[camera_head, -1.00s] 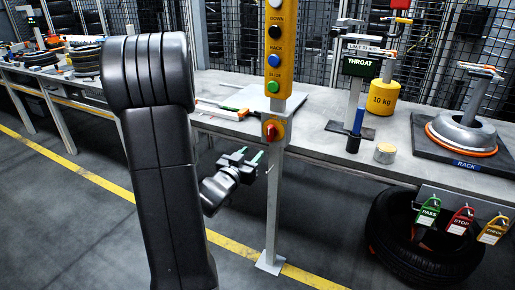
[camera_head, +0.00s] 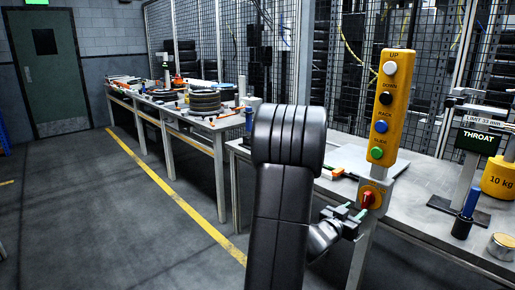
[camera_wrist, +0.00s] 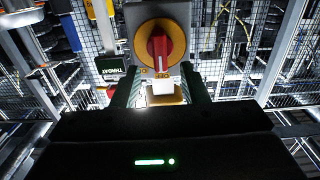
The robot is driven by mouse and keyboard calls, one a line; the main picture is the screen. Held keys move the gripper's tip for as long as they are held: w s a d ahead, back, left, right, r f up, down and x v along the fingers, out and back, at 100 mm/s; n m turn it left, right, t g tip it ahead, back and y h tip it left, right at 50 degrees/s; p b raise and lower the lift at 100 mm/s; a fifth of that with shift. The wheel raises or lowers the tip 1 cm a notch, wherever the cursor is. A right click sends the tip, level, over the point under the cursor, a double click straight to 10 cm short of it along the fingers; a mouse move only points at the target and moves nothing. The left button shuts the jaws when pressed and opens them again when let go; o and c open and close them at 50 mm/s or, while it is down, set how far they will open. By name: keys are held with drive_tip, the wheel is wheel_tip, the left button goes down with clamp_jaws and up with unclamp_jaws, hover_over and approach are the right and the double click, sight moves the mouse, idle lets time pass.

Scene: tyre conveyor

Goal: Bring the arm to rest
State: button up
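My black arm stands in the middle of the head view, bent at its elbow. My gripper (camera_head: 350,215) is at its end, just below and left of the red rotary knob (camera_head: 368,199) on the yellow control panel (camera_head: 389,110). In the wrist view, the two fingers of my gripper (camera_wrist: 161,90) stand apart with nothing held between them.
A grey workbench (camera_head: 424,184) stands close behind the panel, carrying a THROAT gauge (camera_head: 479,141) and a 10 kg weight (camera_head: 498,181). Another bench farther left bears stacked discs (camera_head: 205,100). The floor (camera_head: 105,215) at left is clear, up to a green door (camera_head: 50,70).

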sight(364, 202)
drive_tip(key=x, duration=0.6)
drive_tip(key=shift+w+d, duration=0.15)
drive_tip(key=shift+d, duration=0.1)
